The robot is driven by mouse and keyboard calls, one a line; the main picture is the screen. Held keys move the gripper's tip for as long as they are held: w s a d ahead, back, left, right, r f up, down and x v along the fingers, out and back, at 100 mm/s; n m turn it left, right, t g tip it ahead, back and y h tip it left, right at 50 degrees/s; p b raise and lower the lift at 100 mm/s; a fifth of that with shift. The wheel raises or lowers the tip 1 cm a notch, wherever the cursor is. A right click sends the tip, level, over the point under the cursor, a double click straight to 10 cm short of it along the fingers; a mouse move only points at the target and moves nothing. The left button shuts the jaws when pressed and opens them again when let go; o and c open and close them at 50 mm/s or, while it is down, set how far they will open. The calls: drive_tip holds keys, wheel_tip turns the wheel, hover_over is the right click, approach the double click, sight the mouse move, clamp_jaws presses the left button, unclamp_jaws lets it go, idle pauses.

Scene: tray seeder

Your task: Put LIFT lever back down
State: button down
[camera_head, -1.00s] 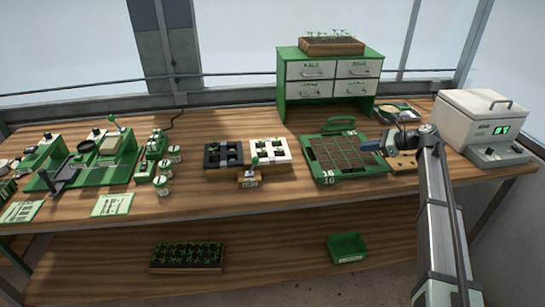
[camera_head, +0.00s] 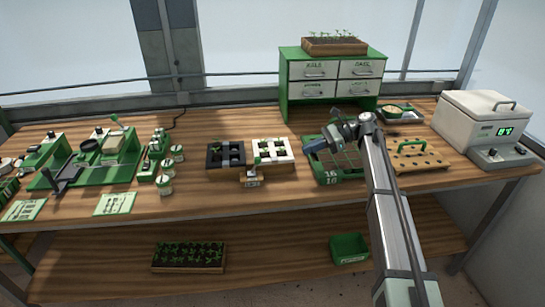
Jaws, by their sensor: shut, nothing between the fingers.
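The green seeder machine (camera_head: 45,178) stands at the left of the bench. A lever with a green knob (camera_head: 115,118) rises at its back right, and a dark handle (camera_head: 68,173) sticks up at its front. Labels are too small to read, so I cannot tell which one is the LIFT lever. My gripper and arm hide part of that tray.
A black cell tray (camera_head: 212,148) and a white one (camera_head: 287,145) lie between my gripper and the machine. Small green-and-white pots (camera_head: 166,184) stand beside the machine. A green drawer cabinet (camera_head: 286,93) stands behind. A wooden board with a green handle (camera_head: 418,163) and white box (camera_head: 480,112) are right.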

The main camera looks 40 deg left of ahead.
sight(261, 161)
drive_tip(key=shift+s, duration=0.1)
drive_tip(key=x, duration=1)
drive_tip(key=shift+s+a+r, duration=0.45)
drive_tip(key=shift+s+a, duration=0.25)
drive_tip(key=shift+a, duration=0.05)
drive_tip(key=shift+s+a+r, duration=0.35)
drive_tip(key=shift+s+a, duration=0.1)
drive_tip(key=shift+a, duration=0.05)
drive_tip(key=shift+s+a+r+t+h, duration=0.2)
drive_tip(key=shift+r+t+h, duration=0.05)
drive_tip(key=shift+t+h, duration=0.05)
